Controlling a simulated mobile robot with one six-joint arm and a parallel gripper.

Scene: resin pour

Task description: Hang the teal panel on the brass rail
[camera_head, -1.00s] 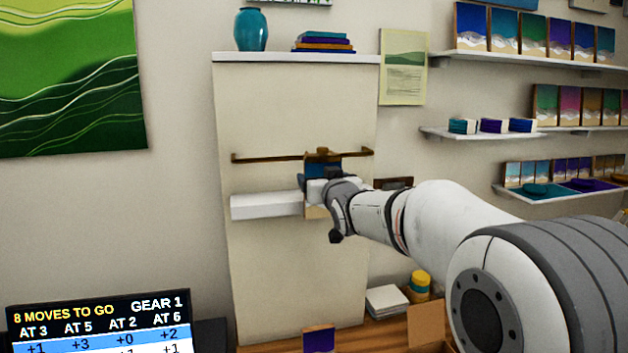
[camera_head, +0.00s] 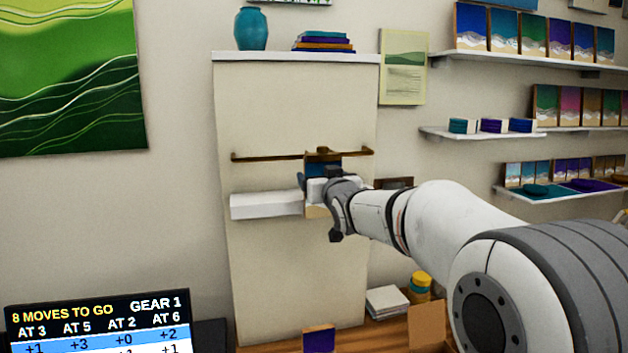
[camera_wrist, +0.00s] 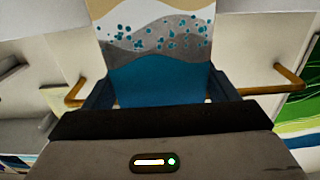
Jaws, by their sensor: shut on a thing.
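The brass rail (camera_head: 250,157) runs level across the front of the cream upright board, with turned-up ends. My gripper (camera_head: 318,184) is shut on the teal panel (camera_head: 325,168) right at the rail's middle. In the wrist view the panel (camera_wrist: 160,78) sits between the two dark fingers (camera_wrist: 160,92), with teal-blue, grey speckled, white and sand bands. The rail (camera_wrist: 283,80) shows on both sides of it. A brown piece at the panel's top overlaps the rail in the head view. I cannot tell whether it is hooked over the rail; the contact is hidden.
A white ledge (camera_head: 266,206) juts from the board just below and left of my gripper. A shelf with a teal vase (camera_head: 251,28) and stacked panels tops the board. A screen (camera_head: 100,322) stands at lower left. Wall shelves (camera_head: 530,62) with panels are at right.

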